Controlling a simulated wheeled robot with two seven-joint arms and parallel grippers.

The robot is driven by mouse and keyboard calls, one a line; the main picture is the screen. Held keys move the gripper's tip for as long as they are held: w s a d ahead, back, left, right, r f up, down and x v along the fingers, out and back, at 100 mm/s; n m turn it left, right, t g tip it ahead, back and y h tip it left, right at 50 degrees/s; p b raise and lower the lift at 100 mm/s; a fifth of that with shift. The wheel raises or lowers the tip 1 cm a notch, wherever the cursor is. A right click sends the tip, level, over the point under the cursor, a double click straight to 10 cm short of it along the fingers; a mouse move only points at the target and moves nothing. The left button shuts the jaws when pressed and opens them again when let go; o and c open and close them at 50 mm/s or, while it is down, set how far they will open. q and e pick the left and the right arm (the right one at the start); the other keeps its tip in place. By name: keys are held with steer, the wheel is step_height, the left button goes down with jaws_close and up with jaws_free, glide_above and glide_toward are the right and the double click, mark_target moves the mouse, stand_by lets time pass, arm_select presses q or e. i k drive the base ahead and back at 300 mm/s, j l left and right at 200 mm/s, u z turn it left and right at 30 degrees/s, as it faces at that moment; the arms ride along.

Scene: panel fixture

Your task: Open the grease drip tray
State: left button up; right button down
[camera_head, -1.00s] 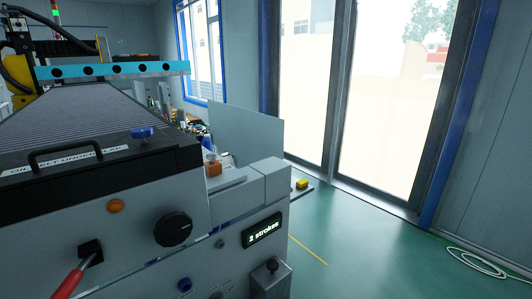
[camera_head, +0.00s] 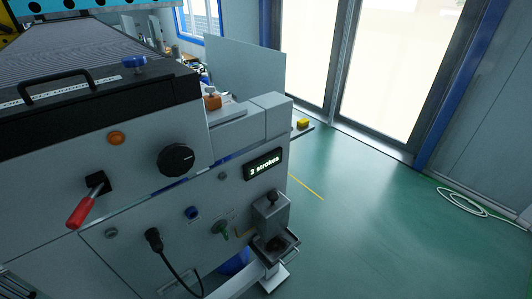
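The grey machine front carries a red-handled lever (camera_head: 81,209), a black dial (camera_head: 175,160), a "2 strokes" display (camera_head: 264,165) and a plugged black cable (camera_head: 165,258). Green floor (camera_head: 370,215) is clear to the right, with a coiled white hose (camera_head: 465,201) near the wall.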

mark_target(274, 250)
steer(key=z, duration=0.45)
steer(key=k+j+z, duration=0.1)
steer(key=z, duration=0.3)
steer(key=k+z, duration=0.15)
steer(key=z, duration=0.7)
steer(key=k+l, duration=0.05)
